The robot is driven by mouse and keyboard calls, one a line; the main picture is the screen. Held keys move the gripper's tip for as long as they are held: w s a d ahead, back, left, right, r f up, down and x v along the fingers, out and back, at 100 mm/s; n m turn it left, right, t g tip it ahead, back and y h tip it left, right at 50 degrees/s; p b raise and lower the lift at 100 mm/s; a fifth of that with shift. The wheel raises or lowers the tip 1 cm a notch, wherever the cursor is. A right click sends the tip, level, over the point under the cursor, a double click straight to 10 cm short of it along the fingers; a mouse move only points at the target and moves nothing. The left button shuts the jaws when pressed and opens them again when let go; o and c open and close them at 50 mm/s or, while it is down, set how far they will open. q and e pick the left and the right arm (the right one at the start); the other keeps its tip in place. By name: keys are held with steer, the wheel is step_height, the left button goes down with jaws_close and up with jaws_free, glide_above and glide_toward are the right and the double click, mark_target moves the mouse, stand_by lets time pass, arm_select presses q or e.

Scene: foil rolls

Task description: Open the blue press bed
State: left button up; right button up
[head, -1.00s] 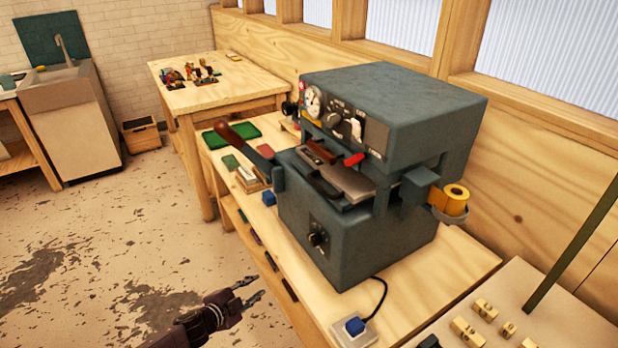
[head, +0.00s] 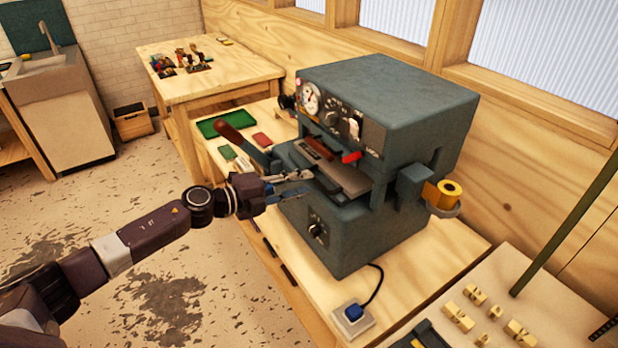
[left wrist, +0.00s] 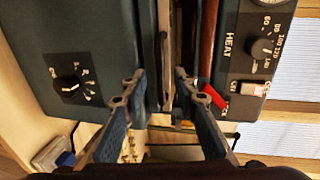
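The blue-grey press (head: 400,100) stands on a wooden bench. Its bed, a flat grey plate (head: 350,180), sits in the slot between the upper head and lower body. A dark bar handle runs along the bed's front edge; it shows in the left wrist view (left wrist: 163,50). My left gripper (head: 308,183) is at the front left of the bed, its fingers pointing toward it. In the left wrist view the two fingers (left wrist: 160,80) are apart, with the handle in the gap between them; I cannot tell whether they touch it. My right gripper is not in view.
A long lever with a brown grip (head: 235,138) sticks up at the press's left side. A red-handled tool (head: 350,157) shows in the slot. A yellow foil roll (head: 450,190) hangs at the right.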

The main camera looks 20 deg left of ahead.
arm_select(q)
steer(key=shift+x, duration=1.4)
jaws_close()
